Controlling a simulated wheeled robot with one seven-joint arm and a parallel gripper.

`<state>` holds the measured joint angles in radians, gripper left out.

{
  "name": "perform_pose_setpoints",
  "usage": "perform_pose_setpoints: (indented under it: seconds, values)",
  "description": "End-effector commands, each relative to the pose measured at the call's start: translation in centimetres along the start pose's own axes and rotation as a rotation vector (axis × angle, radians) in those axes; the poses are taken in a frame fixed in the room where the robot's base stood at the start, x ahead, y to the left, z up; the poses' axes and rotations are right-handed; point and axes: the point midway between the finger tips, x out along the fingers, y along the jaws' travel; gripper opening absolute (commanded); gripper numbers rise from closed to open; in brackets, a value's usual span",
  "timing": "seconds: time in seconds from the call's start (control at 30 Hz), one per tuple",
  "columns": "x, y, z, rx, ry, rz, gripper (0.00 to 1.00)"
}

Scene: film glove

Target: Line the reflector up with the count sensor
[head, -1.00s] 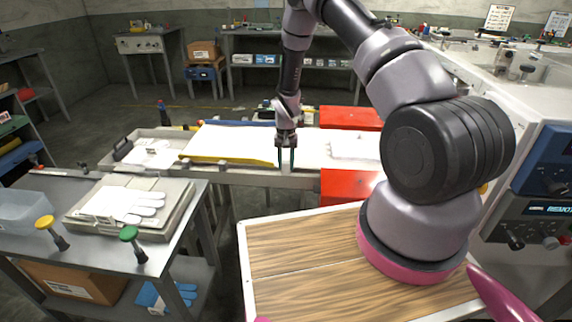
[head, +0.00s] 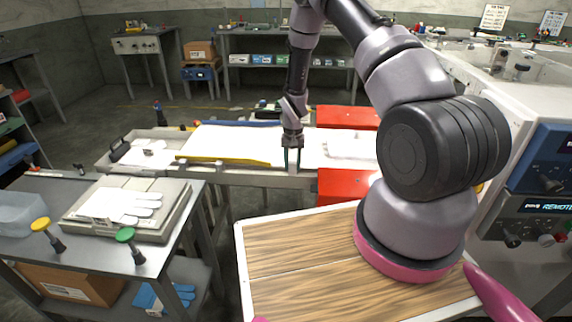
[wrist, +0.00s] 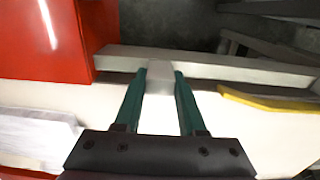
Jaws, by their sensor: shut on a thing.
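My gripper (head: 292,158) is at the near rail of the white belt, pointing down, in the head view. In the wrist view my gripper (wrist: 161,74) has its two green fingers shut on a small pale block (wrist: 158,105), which seems to be the reflector. The block's far end lies at the grey rail (wrist: 230,66); I cannot tell whether it touches. In the head view the block is too small to make out clearly. I cannot pick out the count sensor in either view.
A red housing (head: 344,184) stands just right of my gripper; it also shows in the wrist view (wrist: 40,40). A yellow strip (head: 225,161) lies left along the belt (head: 310,137). A grey table (head: 180,225) with a glove tray stands at the left.

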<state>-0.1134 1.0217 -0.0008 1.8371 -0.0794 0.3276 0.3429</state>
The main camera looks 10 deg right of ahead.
Motion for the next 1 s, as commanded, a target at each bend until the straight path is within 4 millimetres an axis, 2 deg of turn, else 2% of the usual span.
perform_pose_setpoints:
  seconds: [0.17, 0.2, 0.27, 0.57, 0.67, 0.77, 1.0]
  values:
    - [0.0, -0.1, -0.1, 0.000, 0.002, 0.000, 0.00]
    - [0.0, -0.1, -0.1, 0.000, 0.002, 0.000, 0.51]
    - [0.0, -0.1, -0.1, 0.000, 0.002, 0.000, 0.70]
    - [-0.1, -0.1, 0.0, -0.001, 0.001, 0.000, 0.70]
    - [-0.7, -0.1, -0.1, -0.002, 0.002, -0.001, 0.70]
    - [-2.1, -0.2, -0.1, -0.002, 0.004, -0.001, 0.70]
    - [-7.0, -0.1, -0.1, -0.002, 0.005, -0.002, 0.70]
